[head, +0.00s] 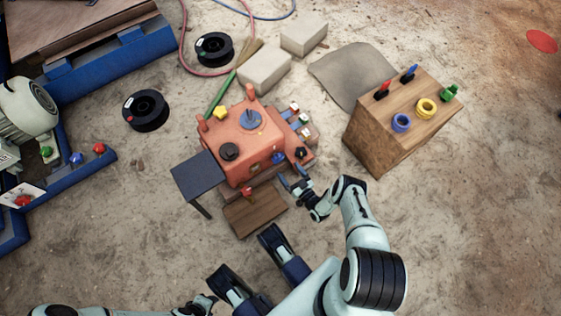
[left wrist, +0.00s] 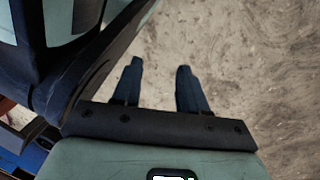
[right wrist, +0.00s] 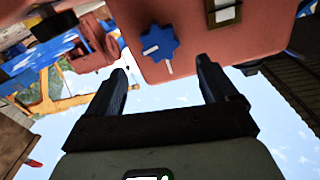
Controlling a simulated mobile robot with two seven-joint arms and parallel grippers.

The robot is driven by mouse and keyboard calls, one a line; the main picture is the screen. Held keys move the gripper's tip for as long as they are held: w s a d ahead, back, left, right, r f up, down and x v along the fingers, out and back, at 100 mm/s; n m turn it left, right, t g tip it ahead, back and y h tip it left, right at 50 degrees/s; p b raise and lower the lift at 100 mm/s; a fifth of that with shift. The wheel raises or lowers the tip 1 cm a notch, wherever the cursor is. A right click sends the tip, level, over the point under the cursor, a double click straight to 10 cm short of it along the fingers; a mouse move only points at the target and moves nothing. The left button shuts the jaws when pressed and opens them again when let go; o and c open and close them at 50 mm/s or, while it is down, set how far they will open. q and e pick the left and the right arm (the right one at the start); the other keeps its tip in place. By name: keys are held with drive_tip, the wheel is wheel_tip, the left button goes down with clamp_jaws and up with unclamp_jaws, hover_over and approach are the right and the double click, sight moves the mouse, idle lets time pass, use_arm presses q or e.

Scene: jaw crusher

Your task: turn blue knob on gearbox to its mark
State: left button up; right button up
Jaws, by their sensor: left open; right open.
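The reddish gearbox (head: 243,145) stands on the ground in the middle of the head view. Its blue knob (head: 278,158) is on the side facing me. In the right wrist view the lobed blue knob (right wrist: 160,44) has a white line toward its lower left. A white mark (right wrist: 169,67) lies on the housing just below the knob, and the line does not point at it. My right gripper (head: 297,181) is open and empty, just short of the knob; the knob appears between and beyond its fingers. My left gripper (left wrist: 160,68) is open and empty over bare ground.
A black knob (head: 301,153) sits close to the blue one. A dark side table (head: 197,176) and a wooden board (head: 255,211) are near the gearbox. A wooden block (head: 389,135) with knobs and rings stands right. Bare ground is free in front.

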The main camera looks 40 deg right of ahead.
sight(280, 159)
drive_tip(key=w, duration=0.2)
drive_tip(key=w+b, duration=0.1)
drive_tip(key=w, duration=0.1)
drive_tip(key=w+b, duration=0.1)
drive_tip(key=w, duration=0.2)
drive_tip(key=shift+d, duration=0.35)
use_arm(q)
drive_tip(key=shift+g, duration=0.8)
drive_tip(key=s, duration=0.1)
drive_tip(key=s+f, duration=0.1)
drive_tip(key=s, duration=0.1)
drive_tip(key=s+f, duration=0.1)
drive_tip(key=shift+s+a+f, duration=0.15)
drive_tip(key=shift+s+a, duration=0.1)
use_arm(e)
drive_tip(key=shift+s, duration=0.1)
drive_tip(key=c, duration=1.1)
drive_tip(key=shift+o, duration=0.2)
